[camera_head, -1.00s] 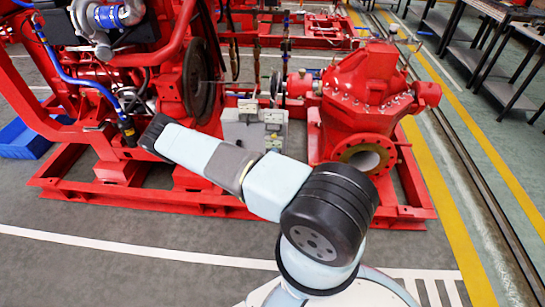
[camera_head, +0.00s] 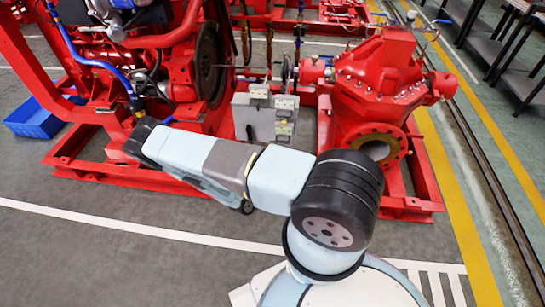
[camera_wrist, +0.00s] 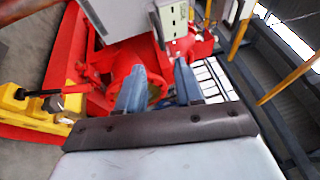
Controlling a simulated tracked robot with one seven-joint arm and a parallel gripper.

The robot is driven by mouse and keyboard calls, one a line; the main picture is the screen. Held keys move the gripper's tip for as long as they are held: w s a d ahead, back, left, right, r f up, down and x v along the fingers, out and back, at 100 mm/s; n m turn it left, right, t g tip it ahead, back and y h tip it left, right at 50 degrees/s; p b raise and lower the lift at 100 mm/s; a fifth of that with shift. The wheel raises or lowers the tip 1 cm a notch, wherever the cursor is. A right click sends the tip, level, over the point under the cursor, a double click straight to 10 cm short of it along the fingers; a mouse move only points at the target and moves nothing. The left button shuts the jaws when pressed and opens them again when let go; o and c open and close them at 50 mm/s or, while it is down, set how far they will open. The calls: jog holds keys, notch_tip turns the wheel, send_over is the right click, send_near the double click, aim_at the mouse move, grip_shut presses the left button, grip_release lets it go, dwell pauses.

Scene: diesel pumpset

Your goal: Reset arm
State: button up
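My gripper (camera_wrist: 157,82) shows in the wrist view as two blue-grey fingers standing apart with nothing visible between them. The fingers point toward a red pump assembly (camera_wrist: 120,60), with a gap that I cannot judge. In the head view my arm stretches left from its black shoulder joint, and a folded section shows below the upper link. My gripper is hidden in that view.
The red engine frame (camera_head: 110,165) and red pump (camera_head: 380,80) stand close beyond my arm. A grey control box (camera_head: 262,120) stands between them. A blue crate (camera_head: 35,120) is at the left. Open grey floor (camera_head: 100,260) lies in front.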

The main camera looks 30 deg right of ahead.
jog(key=shift+s+a, duration=0.3)
jog(key=shift+a, duration=0.15)
dwell(0.3)
notch_tip(320, 180, up, 37)
jog(key=s+a+m+g+y, duration=0.2)
jog(key=m+g+y, duration=0.4)
jog(key=m+g, duration=1.45)
jog(key=s+a+r+m+t+y, duration=0.2)
jog(key=s+r+m+t+y, duration=0.3)
jog(key=s+r+m, duration=0.5)
jog(key=s+a+r+m+t+y, duration=0.3)
jog(key=s+r+m+t+y, duration=0.2)
jog(key=s+r+m+t, duration=0.5)
jog(key=shift+s+r+m, duration=0.5)
jog(key=shift+r+m, duration=0.25)
jog(key=shift+r, duration=2.4)
